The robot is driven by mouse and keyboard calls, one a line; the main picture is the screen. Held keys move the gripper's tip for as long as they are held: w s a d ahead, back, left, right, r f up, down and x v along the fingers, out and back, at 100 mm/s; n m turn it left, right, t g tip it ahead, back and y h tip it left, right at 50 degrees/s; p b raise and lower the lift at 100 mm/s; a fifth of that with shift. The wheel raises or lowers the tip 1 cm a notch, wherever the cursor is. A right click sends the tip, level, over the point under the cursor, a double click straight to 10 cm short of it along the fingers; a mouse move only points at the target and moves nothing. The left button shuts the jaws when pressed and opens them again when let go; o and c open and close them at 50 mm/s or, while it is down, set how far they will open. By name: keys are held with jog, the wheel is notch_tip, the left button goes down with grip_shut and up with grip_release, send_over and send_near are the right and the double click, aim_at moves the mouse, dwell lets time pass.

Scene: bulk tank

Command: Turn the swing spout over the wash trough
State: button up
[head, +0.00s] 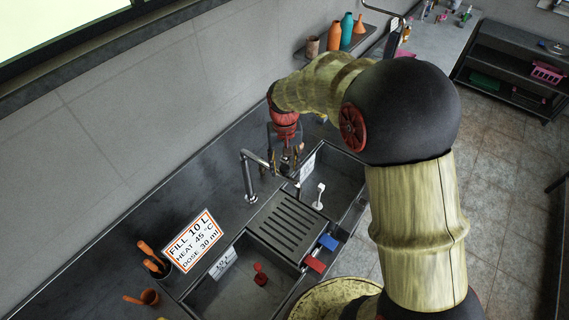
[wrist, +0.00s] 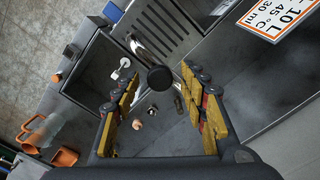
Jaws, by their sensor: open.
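The chrome swing spout (head: 247,178) stands on the back ledge of the sink counter, its bent tube reaching right towards my gripper. In the wrist view its tube (wrist: 143,50) runs from a dark round cap (wrist: 160,78) towards the ribbed drainboard. One basin (head: 345,188) on the right holds a white brush; another basin (head: 225,292) at lower left holds small red items. I cannot tell from the labels which is the wash trough.
The ribbed drainboard (head: 285,225) lies between the basins. A sign (head: 193,243) stands on the left ledge beside a cup of orange-handled tools (head: 153,262). Red and blue blocks (head: 316,264) sit by the front rim. A wall shelf (head: 350,45) holds bottles above the back.

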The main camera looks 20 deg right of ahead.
jog(key=c, duration=0.3)
jog(key=c, duration=0.8)
grip_shut()
